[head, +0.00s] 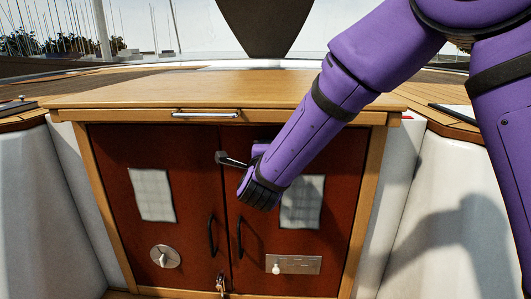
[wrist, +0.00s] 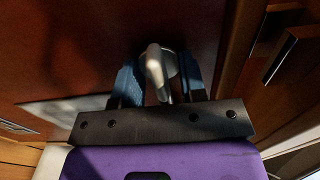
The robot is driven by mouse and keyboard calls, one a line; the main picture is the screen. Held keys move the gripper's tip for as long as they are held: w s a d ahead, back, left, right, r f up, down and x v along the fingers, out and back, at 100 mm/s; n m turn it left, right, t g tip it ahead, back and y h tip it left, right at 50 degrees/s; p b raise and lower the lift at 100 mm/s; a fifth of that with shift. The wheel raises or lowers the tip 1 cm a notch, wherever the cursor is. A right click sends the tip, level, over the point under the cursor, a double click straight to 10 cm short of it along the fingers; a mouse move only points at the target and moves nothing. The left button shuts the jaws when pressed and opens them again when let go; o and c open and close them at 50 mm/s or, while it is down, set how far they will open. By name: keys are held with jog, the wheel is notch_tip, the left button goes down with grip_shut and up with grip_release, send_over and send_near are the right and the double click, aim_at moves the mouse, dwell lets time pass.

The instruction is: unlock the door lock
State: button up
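The wooden cabinet has two red-brown doors, the left door (head: 135,220) and the right door (head: 340,190). A grey metal lever (head: 232,160) on a round base sits near the top of the seam between them. In the wrist view the lever (wrist: 156,66) stands between the two blue fingers of my gripper (wrist: 160,72). The fingers are apart, with a visible gap on each side of the lever. In the head view my arm's end covers part of the lever, and my fingers are mostly hidden. Which fitting is the door lock cannot be told for certain.
Lower down are a round silver dial (head: 165,256), a slide bolt plate (head: 293,264), a small hasp (head: 221,284) and two dark pull handles (head: 212,236). A drawer handle (head: 206,114) sits above the doors. White seats (head: 60,215) flank the cabinet.

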jog(key=s, duration=1)
jog(key=shift+s, duration=0.4)
jog(key=shift+d, duration=0.1)
